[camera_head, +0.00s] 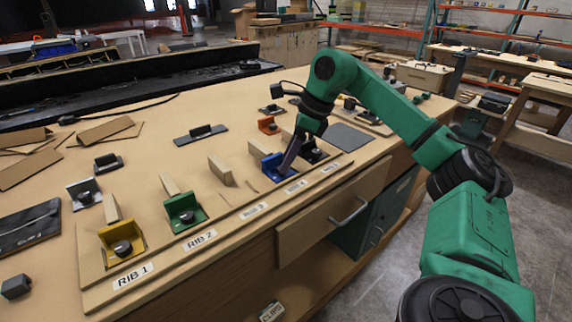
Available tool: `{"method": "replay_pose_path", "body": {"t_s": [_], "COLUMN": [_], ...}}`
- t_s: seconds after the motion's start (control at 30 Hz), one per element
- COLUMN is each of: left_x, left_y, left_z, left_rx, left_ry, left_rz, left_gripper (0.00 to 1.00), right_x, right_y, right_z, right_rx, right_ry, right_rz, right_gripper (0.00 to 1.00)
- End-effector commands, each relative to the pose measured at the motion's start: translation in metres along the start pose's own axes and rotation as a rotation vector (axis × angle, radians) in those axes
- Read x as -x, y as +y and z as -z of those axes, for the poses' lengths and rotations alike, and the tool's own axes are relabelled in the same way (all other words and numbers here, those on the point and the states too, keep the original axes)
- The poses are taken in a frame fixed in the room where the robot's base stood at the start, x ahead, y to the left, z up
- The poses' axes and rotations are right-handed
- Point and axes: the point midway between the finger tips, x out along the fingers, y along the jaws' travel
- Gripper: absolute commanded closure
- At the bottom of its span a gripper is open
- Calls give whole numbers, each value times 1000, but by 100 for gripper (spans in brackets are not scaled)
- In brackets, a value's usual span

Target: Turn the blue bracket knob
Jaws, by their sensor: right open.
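The blue bracket (271,166) stands on the wooden board (239,193), behind the front labels. Its knob is largely hidden by my right gripper (289,158). The right gripper reaches down from the green arm, with its dark fingers pointing at the knob side of the blue bracket. The gripper is open. I cannot tell whether the fingers touch the knob or are around it. My left gripper is not in view.
A green bracket (184,210) and a yellow bracket (122,243) stand to the left on the board. A black bracket (312,149) is close on the right of the gripper. An orange bracket (268,125) stands behind.

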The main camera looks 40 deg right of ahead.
Motion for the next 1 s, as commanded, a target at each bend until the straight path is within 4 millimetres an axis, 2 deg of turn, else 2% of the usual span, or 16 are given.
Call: {"method": "replay_pose_path", "body": {"t_s": [0.1,0.33,0.37,0.4,0.47,0.5,1.0], "left_x": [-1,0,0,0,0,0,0], "left_y": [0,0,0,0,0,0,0], "left_z": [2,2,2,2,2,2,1], "left_rx": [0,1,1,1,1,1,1], "left_ry": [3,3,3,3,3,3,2], "left_rz": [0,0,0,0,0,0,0], "left_gripper": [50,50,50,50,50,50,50], "right_x": [-11,-12,-12,-12,-12,-12,-12], "right_y": [0,0,0,0,0,0,1], "right_z": [0,0,0,0,0,0,0], "right_rx": [-1,-1,-1,-1,-1,-1,-49], "right_ry": [1,-1,-1,-1,-1,-1,-1], "right_rz": [0,1,1,1,1,1,21], "right_gripper": [56,56,60,75,98,100,100]}}
